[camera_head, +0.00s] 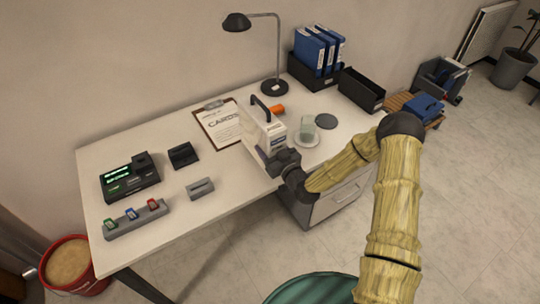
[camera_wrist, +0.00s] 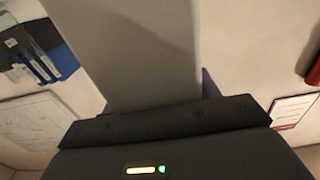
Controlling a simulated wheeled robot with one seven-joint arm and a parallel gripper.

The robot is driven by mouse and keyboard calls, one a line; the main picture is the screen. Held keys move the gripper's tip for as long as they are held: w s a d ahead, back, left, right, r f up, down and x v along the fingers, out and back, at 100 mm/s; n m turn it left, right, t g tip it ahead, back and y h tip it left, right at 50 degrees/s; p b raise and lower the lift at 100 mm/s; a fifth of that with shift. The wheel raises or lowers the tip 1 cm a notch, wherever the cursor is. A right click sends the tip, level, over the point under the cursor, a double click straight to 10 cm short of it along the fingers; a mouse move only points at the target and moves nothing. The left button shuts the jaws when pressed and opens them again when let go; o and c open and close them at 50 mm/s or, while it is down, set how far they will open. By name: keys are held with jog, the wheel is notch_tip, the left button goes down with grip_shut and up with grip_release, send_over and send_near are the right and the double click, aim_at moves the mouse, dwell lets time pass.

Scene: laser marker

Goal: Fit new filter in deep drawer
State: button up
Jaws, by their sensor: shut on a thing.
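In the wrist view a plain grey-white slab (camera_wrist: 145,50), probably the same box, fills the middle beyond my dark gripper (camera_wrist: 165,118). The drawer unit (camera_head: 335,202) with a bar handle is under the desk's right side, partly behind my arm. Its drawers look shut.
A pale green block on a round white dish (camera_head: 306,139) stands just right of the box. A clipboard (camera_head: 221,124) lies to its left, an orange item (camera_head: 277,109) behind. A lamp (camera_head: 273,86) and blue binders (camera_head: 318,50) stand farther back.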

jog(key=shift+a, duration=0.1)
jog(key=shift+f, duration=2)
jog(key=o, duration=1.4)
jog(key=shift+f, duration=0.15)
jog(key=shift+o, duration=0.2)
jog(key=shift+s, duration=0.1)
jog(key=b+v, duration=0.1)
jog(key=v, duration=1.1)
